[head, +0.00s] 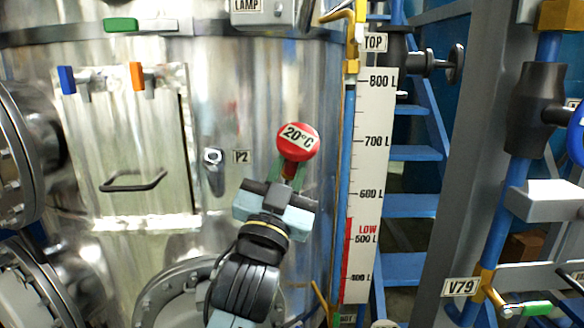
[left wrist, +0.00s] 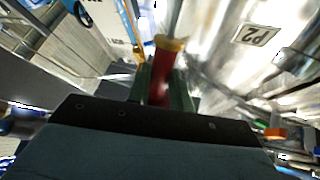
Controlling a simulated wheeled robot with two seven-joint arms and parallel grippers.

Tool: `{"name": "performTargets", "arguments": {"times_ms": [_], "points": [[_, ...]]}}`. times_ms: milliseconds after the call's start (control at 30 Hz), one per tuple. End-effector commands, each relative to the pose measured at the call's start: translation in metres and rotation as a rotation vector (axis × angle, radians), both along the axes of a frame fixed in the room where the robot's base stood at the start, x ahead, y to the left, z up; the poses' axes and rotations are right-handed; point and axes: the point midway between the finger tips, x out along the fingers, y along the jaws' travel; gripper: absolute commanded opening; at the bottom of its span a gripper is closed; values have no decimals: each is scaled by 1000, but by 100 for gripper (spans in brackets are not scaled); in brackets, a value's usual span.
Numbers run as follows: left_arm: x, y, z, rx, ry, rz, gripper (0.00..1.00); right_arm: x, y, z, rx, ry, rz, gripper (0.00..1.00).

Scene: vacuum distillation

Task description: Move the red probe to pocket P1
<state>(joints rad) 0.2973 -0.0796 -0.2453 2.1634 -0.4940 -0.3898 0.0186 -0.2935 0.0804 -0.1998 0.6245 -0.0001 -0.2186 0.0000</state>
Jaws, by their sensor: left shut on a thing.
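The red probe (head: 298,142) has a round red head marked 20°C. My left gripper (head: 291,178) is shut on it below the head, in front of the shiny tank wall. In the left wrist view the probe's red shaft (left wrist: 161,78) stands between the two fingers, with a brass-coloured collar at its far end. Pocket P2 (head: 213,158), a metal fitting beside its P2 label (head: 242,156), is to the left of the probe. No P1 label can be read. I cannot tell whether the probe touches the tank. My right gripper is out of view.
A level scale (head: 375,180) and a thin blue pipe stand just right of the probe. A hatch with a black handle (head: 133,181) is at the left. Blue steps (head: 415,205) and a grey column (head: 452,150) are further right. A round flange (head: 180,290) is below.

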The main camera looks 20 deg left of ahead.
Motion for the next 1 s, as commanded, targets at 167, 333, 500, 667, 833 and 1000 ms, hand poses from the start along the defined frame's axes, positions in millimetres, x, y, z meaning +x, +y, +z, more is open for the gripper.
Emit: {"name": "performTargets", "arguments": {"times_ms": [167,333,500,667,833,1000], "points": [[9,5,-16,0,0,0,0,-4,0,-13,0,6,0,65],[14,8,-22,0,-1,0,0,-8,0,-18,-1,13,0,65],[14,9,-23,0,-1,0,0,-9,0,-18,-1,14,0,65],[14,9,-22,0,-1,0,0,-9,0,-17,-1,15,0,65],[14,9,-22,0,-1,0,0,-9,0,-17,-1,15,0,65],[14,8,-22,-1,0,-1,0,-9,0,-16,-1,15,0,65]]}}
